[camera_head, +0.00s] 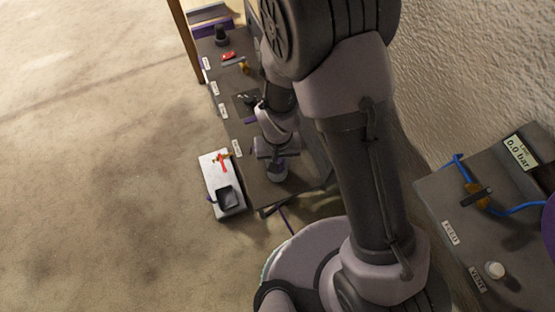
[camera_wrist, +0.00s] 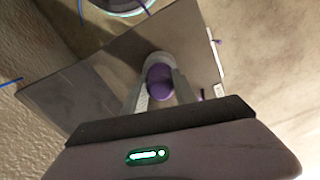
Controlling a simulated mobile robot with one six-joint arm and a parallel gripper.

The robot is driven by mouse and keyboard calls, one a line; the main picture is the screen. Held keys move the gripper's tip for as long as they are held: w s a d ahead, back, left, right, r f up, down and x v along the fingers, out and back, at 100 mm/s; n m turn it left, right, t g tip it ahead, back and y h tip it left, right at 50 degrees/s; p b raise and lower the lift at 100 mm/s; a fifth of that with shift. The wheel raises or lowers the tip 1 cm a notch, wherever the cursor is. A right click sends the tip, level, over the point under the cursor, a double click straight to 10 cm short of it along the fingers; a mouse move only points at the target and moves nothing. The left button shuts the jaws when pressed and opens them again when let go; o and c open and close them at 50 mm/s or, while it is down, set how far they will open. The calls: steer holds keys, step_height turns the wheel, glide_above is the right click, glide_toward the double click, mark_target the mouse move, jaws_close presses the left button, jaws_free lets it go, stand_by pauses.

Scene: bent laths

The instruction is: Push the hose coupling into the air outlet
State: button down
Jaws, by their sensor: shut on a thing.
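In the wrist view my gripper (camera_wrist: 160,95) is shut on a purple round-ended piece (camera_wrist: 160,81), with one finger on each side of it. I cannot tell from its shape whether this is the hose coupling. In the head view my gripper (camera_head: 277,172) hangs over the near end of the long dark bench (camera_head: 252,130), and the piece in it is hidden there. I cannot pick out the air outlet for certain. A gauge box (camera_head: 522,152) reading 0.0 bar stands on the right-hand dark table, near a blue hose (camera_head: 516,209) with a brass valve (camera_head: 479,197).
A white tray (camera_head: 211,172) with a red-handled fitting (camera_head: 222,161) and a black box (camera_head: 229,197) sits beside the bench. Small parts lie at the bench's far end. A white knob (camera_head: 494,270) stands on the right table. The floor at left is clear.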

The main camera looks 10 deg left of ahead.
steer(key=shift+f+b, duration=0.3)
steer(key=shift+f, duration=0.05)
stand_by(0.4)
steer(key=shift+c, duration=2.2)
jaws_free()
steer(key=shift+r, duration=0.1)
step_height(320, 180, up, 7)
steer(key=p, duration=0.5)
steer(key=shift+r+p, duration=0.2)
steer(key=shift+p, duration=0.1)
